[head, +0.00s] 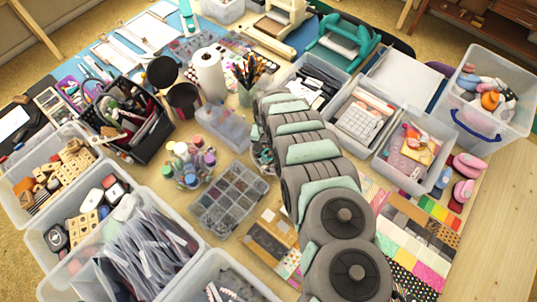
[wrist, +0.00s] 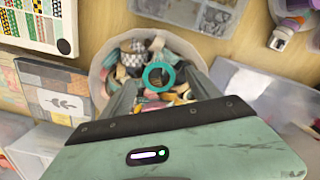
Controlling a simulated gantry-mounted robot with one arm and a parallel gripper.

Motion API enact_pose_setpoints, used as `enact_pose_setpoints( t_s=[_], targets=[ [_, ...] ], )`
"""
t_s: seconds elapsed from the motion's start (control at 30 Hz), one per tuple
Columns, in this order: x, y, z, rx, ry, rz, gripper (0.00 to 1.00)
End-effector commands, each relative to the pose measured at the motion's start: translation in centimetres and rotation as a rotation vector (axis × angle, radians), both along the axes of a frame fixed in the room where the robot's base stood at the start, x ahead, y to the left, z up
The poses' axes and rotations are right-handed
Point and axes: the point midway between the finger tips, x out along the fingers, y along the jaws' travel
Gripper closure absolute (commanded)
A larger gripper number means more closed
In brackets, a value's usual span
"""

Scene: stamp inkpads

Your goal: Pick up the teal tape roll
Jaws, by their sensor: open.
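The teal tape roll (wrist: 147,76) shows in the wrist view as a ring with an open middle. It sits among other tape rolls in a round, pale container (wrist: 99,68). My gripper (wrist: 160,82) is open above the container, with one finger on either side of the teal roll in the picture. I cannot tell whether the fingers touch it or how high they are above it. In the head view my arm covers most of this spot, and I cannot make out the teal roll there.
A clear compartment box (head: 229,198) stands left of my arm, with a cluster of small bottles (head: 188,165) near it. A paper towel roll (head: 208,75) stands upright farther back. Patterned paper sheets (head: 435,235) lie at the right. Several full plastic bins crowd the table.

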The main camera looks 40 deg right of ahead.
Motion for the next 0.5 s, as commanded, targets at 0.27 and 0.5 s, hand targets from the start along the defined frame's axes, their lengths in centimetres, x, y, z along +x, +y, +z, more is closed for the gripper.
enact_pose_setpoints(
  t_s=[0.27, 0.5],
  targets=[
    [-0.13, -0.02, -1.39, 0.0, 0.001, -0.002, 0.29],
    [-0.11, -0.04, -1.33, 0.0, 0.002, -0.002, 0.36]
  ],
)
